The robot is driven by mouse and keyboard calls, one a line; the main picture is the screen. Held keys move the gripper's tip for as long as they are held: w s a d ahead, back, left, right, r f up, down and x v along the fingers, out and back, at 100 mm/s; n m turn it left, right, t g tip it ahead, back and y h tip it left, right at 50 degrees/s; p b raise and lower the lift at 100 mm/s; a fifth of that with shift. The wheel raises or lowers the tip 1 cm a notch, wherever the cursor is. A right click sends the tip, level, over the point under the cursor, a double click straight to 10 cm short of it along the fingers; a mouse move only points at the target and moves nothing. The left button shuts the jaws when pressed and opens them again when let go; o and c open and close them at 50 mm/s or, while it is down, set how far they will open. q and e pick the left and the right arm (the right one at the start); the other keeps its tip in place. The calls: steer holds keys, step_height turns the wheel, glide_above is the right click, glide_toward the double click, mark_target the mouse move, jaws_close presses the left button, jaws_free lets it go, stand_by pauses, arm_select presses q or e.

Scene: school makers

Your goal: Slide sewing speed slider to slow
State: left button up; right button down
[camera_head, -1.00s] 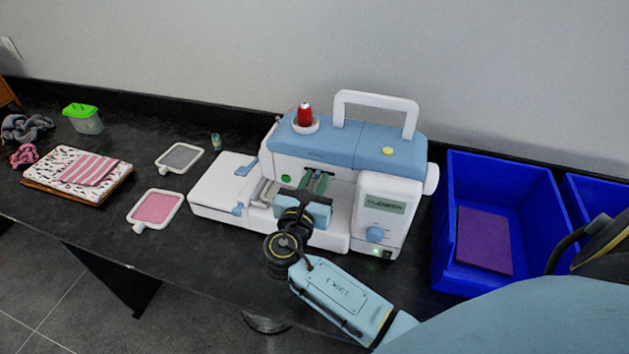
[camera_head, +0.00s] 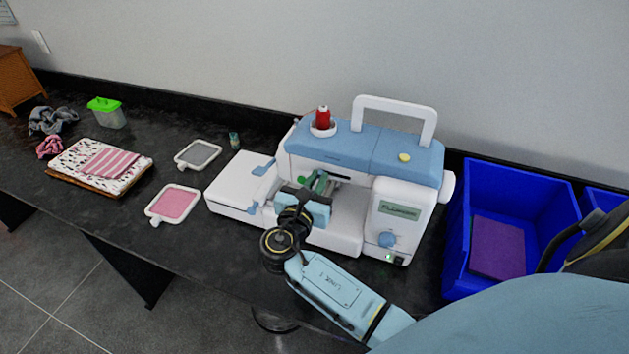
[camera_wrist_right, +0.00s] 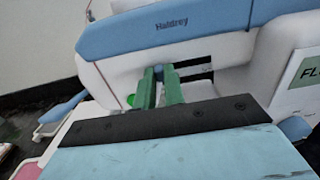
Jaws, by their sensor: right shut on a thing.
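The blue and white sewing machine (camera_head: 365,155) stands on the dark bench. A dark horizontal slot (camera_wrist_right: 195,73) runs across its front, below the blue top. The small blue slider knob (camera_wrist_right: 158,70) sits toward the slot's left part in the wrist view. My right gripper (camera_head: 318,180) is in front of the machine, and its green fingers (camera_wrist_right: 159,85) are shut on the slider knob. In the head view the fingers and wrist hide the knob and part of the slot. My left gripper is not in view.
The speed dial (camera_head: 387,240) and display (camera_head: 399,211) are right of my gripper. A blue bin (camera_head: 455,250) stands right of the machine. Hoops with grey (camera_head: 198,154) and pink (camera_head: 174,203) cloth lie to its left. A handle (camera_head: 395,103) rises on top.

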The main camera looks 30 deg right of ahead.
steer(key=c, duration=1.5)
jaws_free()
steer(key=shift+w+a, duration=0.2)
steer(key=shift+w, duration=0.05)
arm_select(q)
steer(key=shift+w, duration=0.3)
arm_select(e)
steer(key=shift+s, duration=0.1)
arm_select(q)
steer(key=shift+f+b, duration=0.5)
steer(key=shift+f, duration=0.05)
arm_select(e)
steer(key=v, duration=1.3)
steer(key=shift+s+a, duration=0.1)
steer(key=shift+a, duration=0.05)
